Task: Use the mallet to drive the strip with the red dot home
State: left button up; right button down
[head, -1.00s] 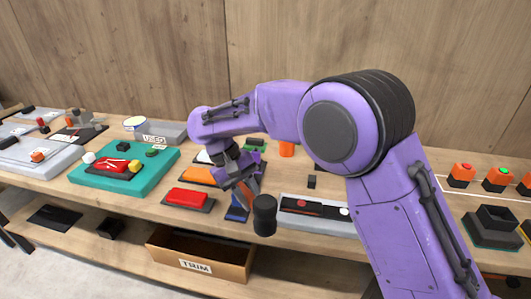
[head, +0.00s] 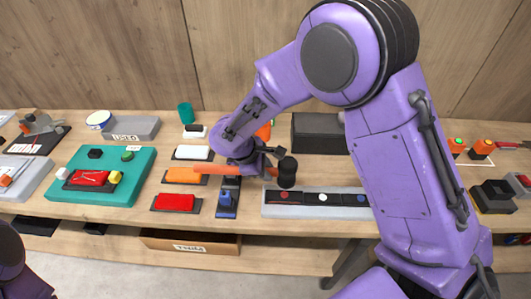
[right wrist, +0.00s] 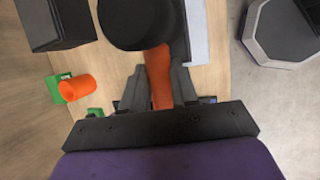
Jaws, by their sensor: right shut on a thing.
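The mallet has a black head (head: 287,173) and an orange handle (head: 208,168). My right gripper (head: 256,168) is shut on the handle, which lies about level, with the head to the right. In the right wrist view the handle (right wrist: 158,75) sits between the fingers, and the black head (right wrist: 135,22) is beyond them. The strip with the red dot (head: 284,196) is the left one in a long grey block (head: 315,212). The mallet head is near it, apparently above its back edge. I cannot tell how far the strip stands out. My left gripper is out of view.
Strips with a white dot (head: 322,197) and a blue dot (head: 361,198) share the block. A blue clamp-like tool (head: 227,203) and a red piece (head: 174,202) lie left of it. A dark box (head: 318,134) stands behind. The TRIM bin (head: 190,243) is below.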

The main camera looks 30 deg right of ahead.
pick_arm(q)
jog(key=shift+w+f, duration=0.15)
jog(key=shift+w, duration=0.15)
pick_arm(e)
jog(key=shift+w+d+f, duration=0.1)
jog(key=shift+w+f, duration=0.1)
jog(key=shift+f, duration=1.4)
jog(key=shift+w+f, duration=0.2)
jog(key=shift+f, duration=1.35)
jog(key=shift+s, duration=0.1)
